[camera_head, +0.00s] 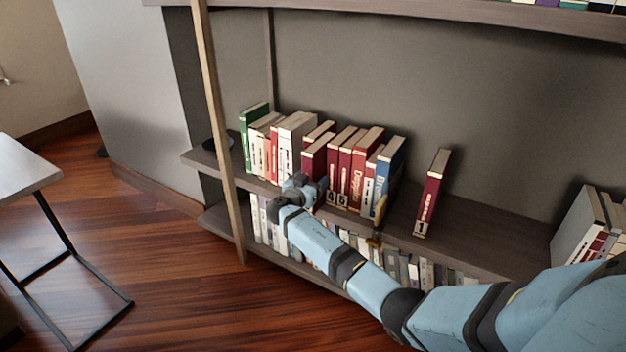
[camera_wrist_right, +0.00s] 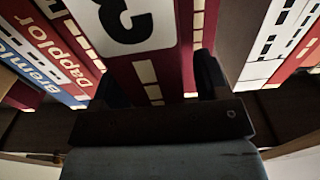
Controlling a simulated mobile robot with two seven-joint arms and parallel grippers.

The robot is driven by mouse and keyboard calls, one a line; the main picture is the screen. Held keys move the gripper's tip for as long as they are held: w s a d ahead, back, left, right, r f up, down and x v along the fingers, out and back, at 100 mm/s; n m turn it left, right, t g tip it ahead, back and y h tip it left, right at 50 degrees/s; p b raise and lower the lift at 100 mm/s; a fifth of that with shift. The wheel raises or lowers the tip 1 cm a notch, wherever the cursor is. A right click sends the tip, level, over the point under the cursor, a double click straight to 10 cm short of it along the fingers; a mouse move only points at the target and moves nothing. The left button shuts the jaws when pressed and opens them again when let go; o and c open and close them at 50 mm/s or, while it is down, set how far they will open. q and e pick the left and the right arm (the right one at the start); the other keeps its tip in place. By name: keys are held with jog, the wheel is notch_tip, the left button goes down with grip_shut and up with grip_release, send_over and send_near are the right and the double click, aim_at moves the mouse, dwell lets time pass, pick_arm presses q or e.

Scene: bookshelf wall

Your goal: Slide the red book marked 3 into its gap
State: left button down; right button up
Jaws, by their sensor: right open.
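The red book marked 3 (camera_wrist_right: 130,60) fills the middle of the right wrist view, its white label with the black 3 at the top. In the head view a dark red book (camera_head: 315,158) stands in the shelf row directly behind my right gripper (camera_head: 313,188), which hides its lower spine; it appears to be the same book. My right gripper is open, with one dark finger on each side of the book; I cannot tell whether they touch it. A red book marked 1 (camera_head: 430,195) stands alone farther right, slightly tilted. My left gripper is not in view.
Several red books and a blue book (camera_head: 388,165) stand right of the gripper; white books (camera_head: 292,140) and a green book (camera_head: 247,135) stand left. The shelf board (camera_head: 480,232) is bare right of book 1. A wooden post (camera_head: 215,130) rises at the left.

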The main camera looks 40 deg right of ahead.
pick_arm(q)
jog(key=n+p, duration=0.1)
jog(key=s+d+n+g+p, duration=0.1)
jog(key=p, duration=0.1)
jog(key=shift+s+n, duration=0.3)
pick_arm(e)
jog(key=v, duration=1.3)
jog(key=shift+a, duration=0.25)
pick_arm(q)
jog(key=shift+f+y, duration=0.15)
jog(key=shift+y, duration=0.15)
pick_arm(e)
jog(key=shift+s, duration=0.1)
